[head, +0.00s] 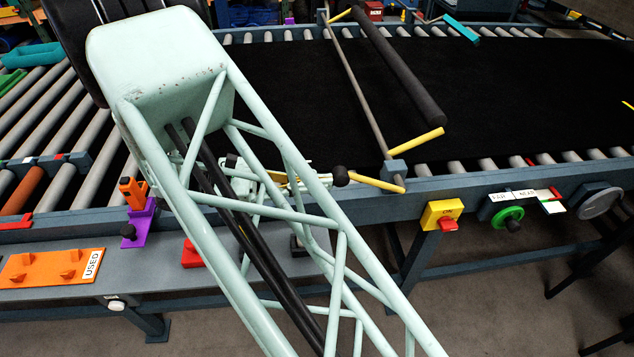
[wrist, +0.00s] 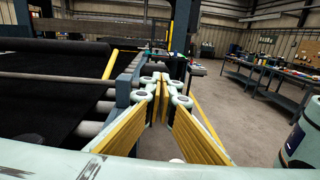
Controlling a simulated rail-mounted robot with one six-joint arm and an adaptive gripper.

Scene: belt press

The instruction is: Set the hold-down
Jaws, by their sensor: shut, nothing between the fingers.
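The hold-down is a black padded bar (head: 400,65) on two yellow arms, joined to a grey rod (head: 362,95) that crosses the belt. In the head view the bar sits to the right of the rod. A yellow lever (head: 378,183) with a black knob (head: 340,176) sticks out left from the rod's near end. My gripper (head: 312,180) is partly hidden behind my arm, with its tip close to the left of the knob; I cannot tell whether they touch. In the wrist view my gripper (wrist: 161,84) has its yellow-padded fingertips together and empty. The bar (wrist: 55,46) shows at left there.
The black belt (head: 520,85) lies on rollers behind a blue-grey rail. A yellow box with a red switch (head: 442,216) and a green handwheel (head: 507,217) are on the front. An orange tool in a purple holder (head: 137,212) and an orange plate (head: 52,268) are at left.

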